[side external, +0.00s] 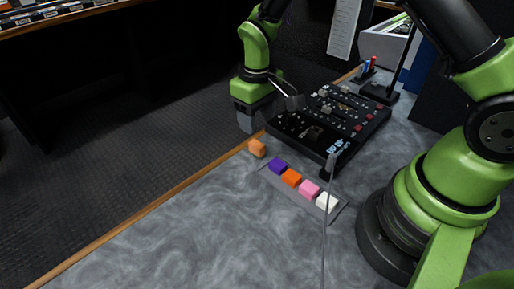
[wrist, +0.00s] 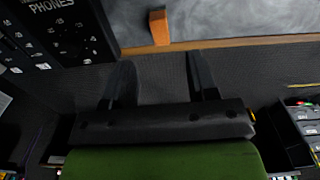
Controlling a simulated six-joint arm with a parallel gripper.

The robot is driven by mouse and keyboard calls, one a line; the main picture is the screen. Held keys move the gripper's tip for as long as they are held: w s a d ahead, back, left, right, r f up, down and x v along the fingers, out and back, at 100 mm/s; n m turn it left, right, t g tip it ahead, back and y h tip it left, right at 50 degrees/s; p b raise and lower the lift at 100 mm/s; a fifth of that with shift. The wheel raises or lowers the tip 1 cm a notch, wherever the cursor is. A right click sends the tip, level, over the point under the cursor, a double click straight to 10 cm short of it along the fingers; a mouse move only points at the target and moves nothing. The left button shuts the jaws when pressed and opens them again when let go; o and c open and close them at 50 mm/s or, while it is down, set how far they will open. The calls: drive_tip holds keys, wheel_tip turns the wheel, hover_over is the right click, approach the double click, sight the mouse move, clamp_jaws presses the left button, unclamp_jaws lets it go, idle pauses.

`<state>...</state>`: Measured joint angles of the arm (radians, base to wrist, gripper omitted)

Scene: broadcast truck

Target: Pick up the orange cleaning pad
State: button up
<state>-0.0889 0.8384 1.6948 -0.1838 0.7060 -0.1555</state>
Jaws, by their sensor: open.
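A loose light-orange block (side external: 257,148) lies on the grey desk by its wooden front edge; it also shows at the top of the wrist view (wrist: 159,27). A deeper orange pad (side external: 291,178) sits in a shallow tray (side external: 333,212) between a purple pad (side external: 278,166) and a pink pad (side external: 309,190), with a white pad (side external: 327,202) at the end. I cannot tell for certain which orange piece is the cleaning pad. My gripper (side external: 246,124) points down near the desk edge, left of and above the loose block. In the wrist view its fingers (wrist: 160,80) are apart and empty.
A black control panel (side external: 330,120) with knobs and buttons stands on the desk close to my gripper. A thin upright rod (side external: 327,230) rises by the tray. Several pens (side external: 369,66) stand at the back. The desk's front left is clear.

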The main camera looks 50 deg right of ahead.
sight(257, 143)
wheel_tip(257, 143, down, 8)
drive_tip(key=shift+f, duration=0.15)
idle(0.3)
drive_tip(key=shift+c, duration=0.2)
clamp_jaws()
